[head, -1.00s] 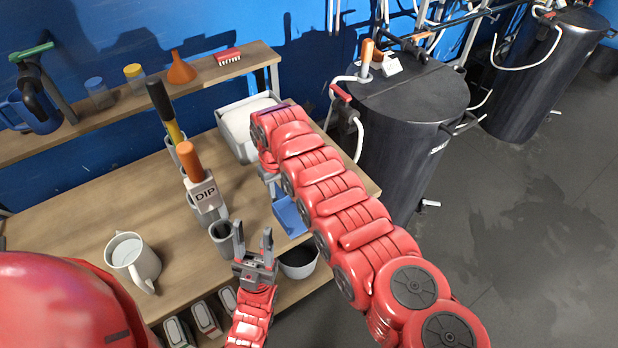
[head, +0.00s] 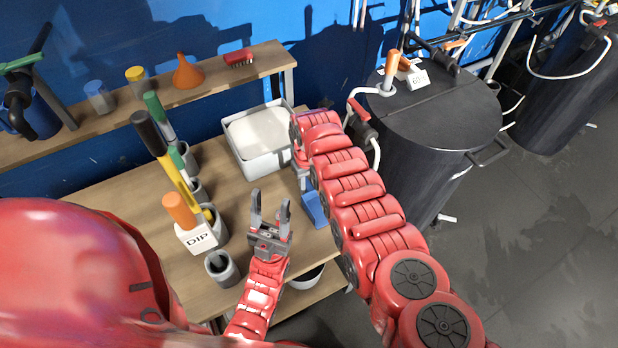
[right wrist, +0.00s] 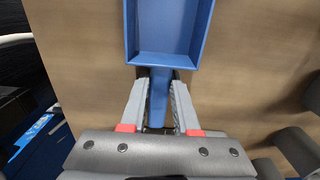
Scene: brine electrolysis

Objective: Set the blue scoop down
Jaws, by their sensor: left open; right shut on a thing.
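The blue scoop (head: 314,210) is in my right gripper (head: 305,180), over the right end of the wooden bench (head: 262,196). In the right wrist view the jaws (right wrist: 159,88) are shut on the scoop's narrow handle, and its open tray (right wrist: 169,28) points away from the gripper. The tray looks empty, with wood behind it. I cannot tell whether the scoop touches the bench. My left gripper (head: 270,208) is open and empty, left of the scoop near the front edge.
A white bin of white material (head: 283,164) stands behind the scoop. Holders with tools and an orange-handled DIP tool (head: 185,218) stand left. A grey cup (head: 222,268) is near the front edge. A dark tank (head: 432,110) stands right. Bare wood lies between holders and bin.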

